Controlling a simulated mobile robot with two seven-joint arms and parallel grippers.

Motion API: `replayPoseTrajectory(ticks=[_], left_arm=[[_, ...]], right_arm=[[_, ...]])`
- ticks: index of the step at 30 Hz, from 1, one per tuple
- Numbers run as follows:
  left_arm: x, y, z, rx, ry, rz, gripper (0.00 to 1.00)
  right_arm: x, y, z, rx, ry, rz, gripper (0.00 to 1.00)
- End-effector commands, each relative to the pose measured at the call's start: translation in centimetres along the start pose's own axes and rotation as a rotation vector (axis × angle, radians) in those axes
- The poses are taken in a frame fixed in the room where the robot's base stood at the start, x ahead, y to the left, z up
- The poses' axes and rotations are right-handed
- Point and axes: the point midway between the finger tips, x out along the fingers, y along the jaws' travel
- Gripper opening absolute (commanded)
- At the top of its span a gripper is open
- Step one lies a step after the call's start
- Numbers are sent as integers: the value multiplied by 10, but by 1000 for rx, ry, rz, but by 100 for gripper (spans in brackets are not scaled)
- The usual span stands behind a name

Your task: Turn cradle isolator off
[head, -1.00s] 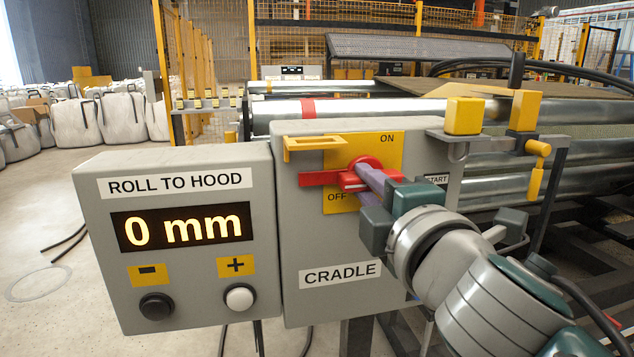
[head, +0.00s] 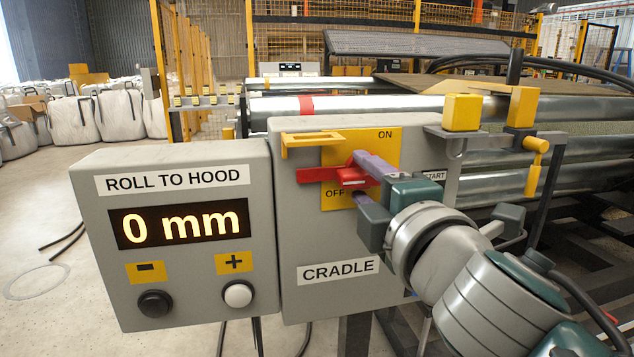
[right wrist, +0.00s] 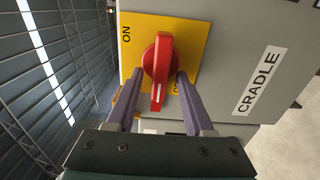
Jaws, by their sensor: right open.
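The cradle isolator is a red rotary handle (head: 316,175) on a yellow plate (head: 389,141) marked ON at upper right and OFF at lower left. The handle lies about level in the head view, its bar reaching left past the plate. My right gripper (head: 358,177) is open at the handle, one purple finger above it and one below. In the right wrist view the red handle (right wrist: 158,62) lies between the spread fingers of my right gripper (right wrist: 161,75), with a gap showing at the right finger. Part of the OFF mark is hidden there. My left gripper is out of view.
The grey CRADLE box (head: 300,235) adjoins a ROLL TO HOOD display box (head: 90,245) reading 0 mm, with black and white buttons. A yellow bracket (head: 312,139) sits above the handle. Steel rollers (head: 400,104) lie behind. Floor at left is open.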

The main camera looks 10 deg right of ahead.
Motion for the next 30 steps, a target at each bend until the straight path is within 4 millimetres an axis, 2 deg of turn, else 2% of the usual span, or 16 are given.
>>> replayPoseTrajectory(ticks=[5, 12, 18, 23, 30], left_arm=[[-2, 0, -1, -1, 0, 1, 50], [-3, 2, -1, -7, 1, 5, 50], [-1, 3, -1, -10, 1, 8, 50], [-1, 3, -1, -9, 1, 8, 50], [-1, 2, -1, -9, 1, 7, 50]], right_arm=[[-14, -1, 0, 0, 1, -2, 52], [-60, -2, 0, 0, 0, -4, 52], [-89, -2, 0, 0, 0, -2, 52], [-98, 0, 0, -1, 0, 0, 52], [-99, 0, 0, -1, 0, 0, 52]])
